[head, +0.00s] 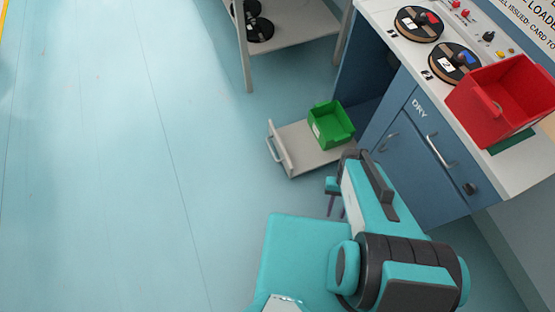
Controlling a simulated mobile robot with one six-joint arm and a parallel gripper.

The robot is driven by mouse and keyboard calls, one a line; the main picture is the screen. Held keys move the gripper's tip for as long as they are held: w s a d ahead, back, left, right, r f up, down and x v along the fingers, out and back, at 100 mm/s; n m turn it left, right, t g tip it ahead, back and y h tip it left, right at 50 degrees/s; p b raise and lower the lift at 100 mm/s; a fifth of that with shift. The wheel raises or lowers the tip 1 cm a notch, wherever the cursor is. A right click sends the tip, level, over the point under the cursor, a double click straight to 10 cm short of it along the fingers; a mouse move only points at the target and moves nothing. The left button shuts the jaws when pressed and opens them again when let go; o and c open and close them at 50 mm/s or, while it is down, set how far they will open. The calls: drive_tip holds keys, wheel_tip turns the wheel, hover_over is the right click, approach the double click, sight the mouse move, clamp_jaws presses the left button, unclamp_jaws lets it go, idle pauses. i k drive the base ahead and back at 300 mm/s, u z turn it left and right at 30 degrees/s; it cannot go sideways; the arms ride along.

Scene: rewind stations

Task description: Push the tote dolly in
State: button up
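The tote dolly (301,152) is a low, pale grey platform on the floor with a raised handle (277,148) at its left end. A green tote (331,125) stands on it. The dolly sticks out from the open bay (365,95) under the blue bench, and its right end is partly hidden by my arm. My gripper (336,208) hangs fingers-down just right of and nearer than the dolly's front corner, apart from the handle. Its two thin dark fingers show a small gap with nothing between them.
The blue bench (410,165) has a door marked DRY with handles. On its top are two reels (419,24), (453,62) and a red bin (507,98). A grey shelf rack (290,30) holding black reels stands behind the dolly. The floor at left is clear.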

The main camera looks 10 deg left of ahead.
sight(299, 151)
drive_tip(key=z, duration=0.8)
drive_tip(key=k, duration=0.15)
drive_tip(key=u, duration=1.95)
drive_tip(key=i, duration=0.55)
drive_tip(key=z, duration=0.55)
